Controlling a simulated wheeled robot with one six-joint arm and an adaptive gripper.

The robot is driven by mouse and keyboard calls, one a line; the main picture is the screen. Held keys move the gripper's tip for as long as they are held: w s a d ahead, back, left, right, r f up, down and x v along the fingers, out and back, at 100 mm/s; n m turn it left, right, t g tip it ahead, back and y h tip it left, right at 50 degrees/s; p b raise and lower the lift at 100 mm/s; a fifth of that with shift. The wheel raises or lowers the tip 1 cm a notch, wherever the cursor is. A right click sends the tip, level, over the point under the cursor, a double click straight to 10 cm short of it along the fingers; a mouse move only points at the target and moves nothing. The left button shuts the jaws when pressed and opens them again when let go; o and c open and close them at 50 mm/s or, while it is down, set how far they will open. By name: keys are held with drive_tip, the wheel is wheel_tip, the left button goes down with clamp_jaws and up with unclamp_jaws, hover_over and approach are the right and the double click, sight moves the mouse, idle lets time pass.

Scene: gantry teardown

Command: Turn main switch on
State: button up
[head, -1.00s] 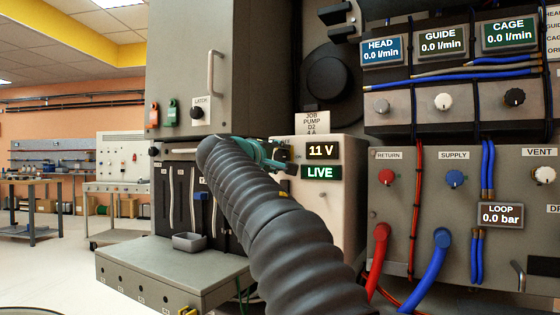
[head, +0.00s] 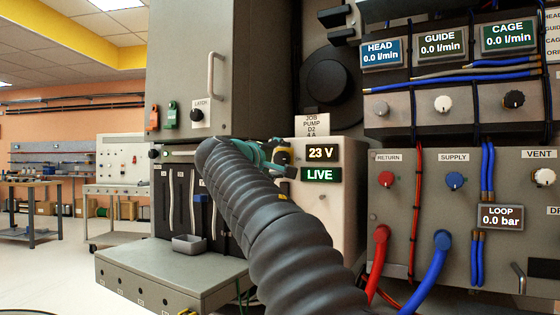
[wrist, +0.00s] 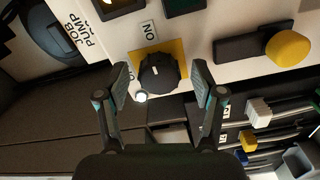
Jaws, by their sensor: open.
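The main switch is a black rotary knob (wrist: 158,73) on a yellow plate (wrist: 176,49) in the wrist view, with an ON label beside it. My gripper (wrist: 157,84) is open, with one finger on each side of the knob. I cannot tell whether the fingers touch it. In the head view my gripper (head: 274,157) is at the left part of the white box's front, and my arm hides most of the switch. The voltage display (head: 320,153) reads 23 V, and the display below it (head: 319,174) reads LIVE.
A grey cabinet with a handle (head: 216,84) is above left. A small grey tray (head: 188,243) stands on the ledge below. Red and blue hoses (head: 429,264) hang at the right.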

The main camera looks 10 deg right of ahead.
drive_tip(key=v, duration=1.1)
drive_tip(key=shift+s+a, duration=0.25)
drive_tip(key=shift+s, duration=0.05)
